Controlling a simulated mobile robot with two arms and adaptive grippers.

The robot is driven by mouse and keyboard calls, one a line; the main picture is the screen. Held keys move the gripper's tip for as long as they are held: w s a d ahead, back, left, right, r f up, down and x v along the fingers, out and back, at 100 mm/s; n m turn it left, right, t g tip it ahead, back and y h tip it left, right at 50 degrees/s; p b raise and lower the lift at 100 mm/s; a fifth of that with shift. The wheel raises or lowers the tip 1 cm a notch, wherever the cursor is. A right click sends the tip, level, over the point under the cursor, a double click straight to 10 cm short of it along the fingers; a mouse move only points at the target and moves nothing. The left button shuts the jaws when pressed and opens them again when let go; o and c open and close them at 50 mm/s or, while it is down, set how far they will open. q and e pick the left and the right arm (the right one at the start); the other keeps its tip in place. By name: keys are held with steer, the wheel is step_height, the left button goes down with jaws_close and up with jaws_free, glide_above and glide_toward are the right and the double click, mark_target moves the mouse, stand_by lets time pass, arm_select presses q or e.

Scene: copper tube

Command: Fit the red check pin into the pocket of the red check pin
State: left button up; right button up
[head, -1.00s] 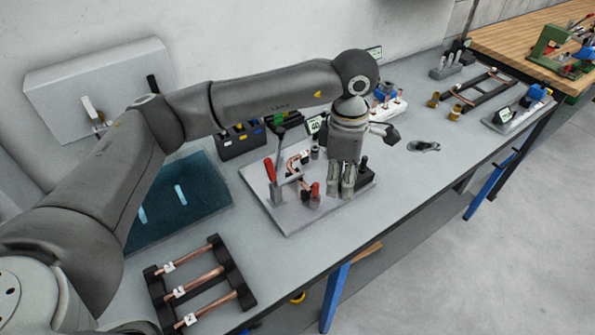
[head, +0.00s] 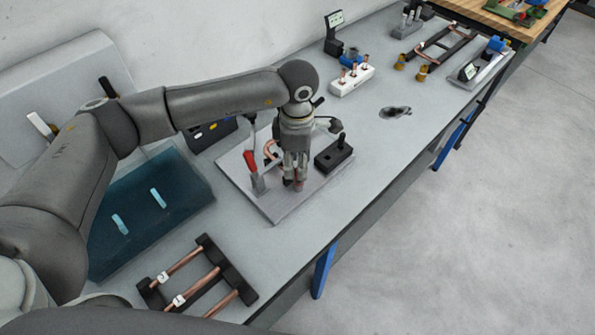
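My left gripper (head: 294,181) points down over the light grey fixture plate (head: 276,212) on the bench. A small reddish piece (head: 299,186), which looks like the red check pin, shows at its fingertips. The fingers mostly hide it, and I cannot tell whether they grip it. A black block (head: 334,157) with an upright black knob stands on the plate to the right of the gripper. I cannot make out which hole is the pin's pocket. My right gripper is out of view.
A red-handled toggle clamp (head: 250,162) and a bent copper tube (head: 270,152) stand close left of the gripper. Bench right of the plate is fairly clear.

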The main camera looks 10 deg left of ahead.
arm_select(q)
steer(key=shift+f+p, duration=0.6)
steer(key=shift+f, duration=1.05)
jaws_close()
